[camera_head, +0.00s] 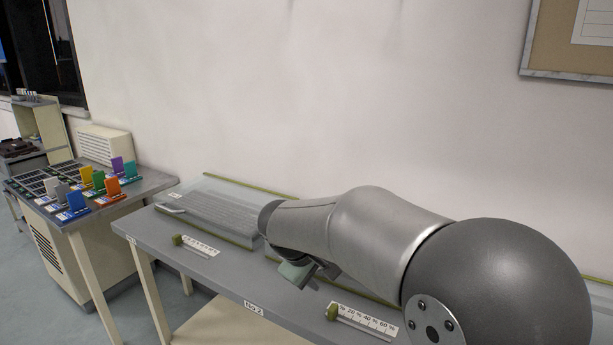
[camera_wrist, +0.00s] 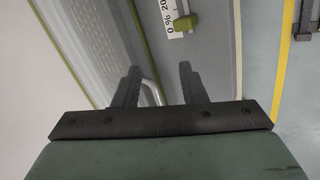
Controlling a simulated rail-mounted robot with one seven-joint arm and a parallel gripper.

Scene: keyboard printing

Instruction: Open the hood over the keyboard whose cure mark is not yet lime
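A clear hood (camera_head: 215,205) lies closed over a pale keyboard on the No 2 bench, with a light handle (camera_head: 172,209) at its left end. My arm hides most of a second station to its right. My gripper (camera_head: 300,274) is low over the bench there. In the wrist view my gripper (camera_wrist: 159,70) is open, its two dark fingers apart. A hood (camera_wrist: 85,35) over a keyboard shows at the left, and its curved handle (camera_wrist: 152,90) shows between the fingers, nearer the left one. I cannot make out a cure mark's colour on either keyboard.
The bench (camera_head: 150,226) has olive rails along the hoods. Percent scales with green knobs lie in front, one at left (camera_head: 200,246) and one at right (camera_head: 365,320); one shows in the wrist view (camera_wrist: 172,15). A side table (camera_head: 150,184) holds several coloured cards.

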